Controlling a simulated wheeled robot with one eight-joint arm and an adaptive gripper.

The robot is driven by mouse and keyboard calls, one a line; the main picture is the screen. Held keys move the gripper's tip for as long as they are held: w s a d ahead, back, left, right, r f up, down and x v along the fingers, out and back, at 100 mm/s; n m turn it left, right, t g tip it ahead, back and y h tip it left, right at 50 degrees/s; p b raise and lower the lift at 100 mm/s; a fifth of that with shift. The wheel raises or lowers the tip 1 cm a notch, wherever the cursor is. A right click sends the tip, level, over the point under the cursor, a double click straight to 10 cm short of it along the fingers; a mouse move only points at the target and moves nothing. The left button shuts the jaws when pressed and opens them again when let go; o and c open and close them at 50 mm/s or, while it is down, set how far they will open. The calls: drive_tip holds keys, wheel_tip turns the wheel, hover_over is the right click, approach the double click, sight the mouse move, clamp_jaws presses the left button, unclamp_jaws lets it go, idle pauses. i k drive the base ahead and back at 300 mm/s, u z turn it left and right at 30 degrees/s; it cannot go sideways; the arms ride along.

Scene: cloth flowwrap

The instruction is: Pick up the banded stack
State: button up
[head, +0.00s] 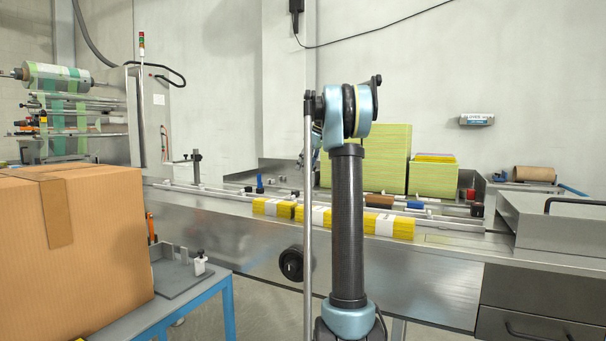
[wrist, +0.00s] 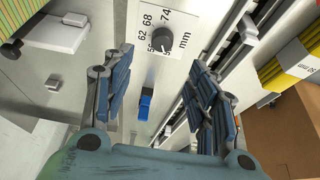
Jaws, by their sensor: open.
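Several yellow stacks with white bands lie in a row on the machine's conveyor in the head view: one at the left (head: 272,207), one in the middle (head: 313,216) and one at the right (head: 386,225), partly covered by my arm. Which one is meant cannot be told. In the wrist view, yellow sheets with a white band (wrist: 290,66) show at the right edge, outside my fingers. My gripper (wrist: 160,72) is open and empty, its blue padded fingers over a metal panel with a dial (wrist: 163,40). My gripper is hidden behind my arm in the head view.
A cardboard box (head: 75,250) stands on a blue-framed table at the left. Tall green-yellow stacks (head: 433,176) stand behind the conveyor. A metal housing (head: 556,222) closes off the right. Guide rails (head: 220,190) run along the conveyor. A blue block (wrist: 145,107) sits below the dial.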

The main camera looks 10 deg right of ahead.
sight(283, 208)
drive_tip(key=k, duration=1)
